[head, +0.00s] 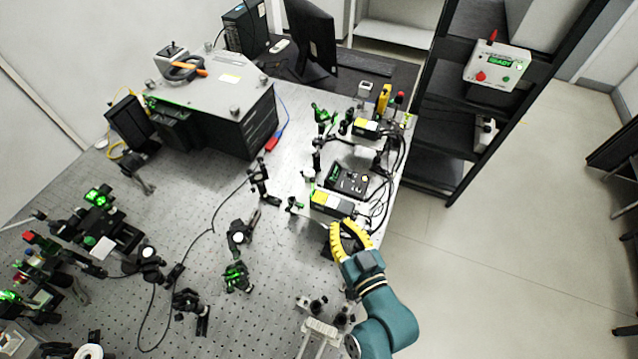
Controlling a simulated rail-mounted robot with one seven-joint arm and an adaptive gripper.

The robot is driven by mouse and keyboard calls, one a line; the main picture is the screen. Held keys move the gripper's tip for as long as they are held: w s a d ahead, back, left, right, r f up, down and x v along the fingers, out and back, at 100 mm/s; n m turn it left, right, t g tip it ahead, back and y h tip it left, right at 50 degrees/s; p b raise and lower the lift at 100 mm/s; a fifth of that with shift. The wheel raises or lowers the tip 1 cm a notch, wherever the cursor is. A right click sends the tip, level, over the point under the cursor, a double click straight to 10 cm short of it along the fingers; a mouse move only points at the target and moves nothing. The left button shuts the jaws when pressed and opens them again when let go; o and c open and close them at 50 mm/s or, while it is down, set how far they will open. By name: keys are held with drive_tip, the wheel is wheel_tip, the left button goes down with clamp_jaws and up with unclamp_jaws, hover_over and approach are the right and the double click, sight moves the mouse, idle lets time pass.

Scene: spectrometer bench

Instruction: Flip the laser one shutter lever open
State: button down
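Two dark laser-like boxes with yellow and white labels stand along the right side of the optical bench. The nearer box (334,204) lies just beyond my gripper, and the farther box (366,128) is near the back right edge. I cannot tell which is laser one, and no shutter lever can be made out. My gripper (340,223) has yellow fingers with a gap between them and looks open and empty. It is over the bench's right edge, close to the near box's front end. I cannot tell whether it touches anything.
A black controller (347,180) with a green display sits between the boxes, with black cables (393,165) to its right. Optic mounts (240,235) stand across the perforated bench (215,185). A white box reading READY (497,66) is on the black rack.

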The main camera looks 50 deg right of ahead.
drive_tip(key=p+x, duration=0.1)
drive_tip(key=x, duration=1.2)
drive_tip(key=shift+p, duration=0.3)
drive_tip(key=shift+w+r, duration=0.15)
drive_tip(key=shift+p, duration=0.4)
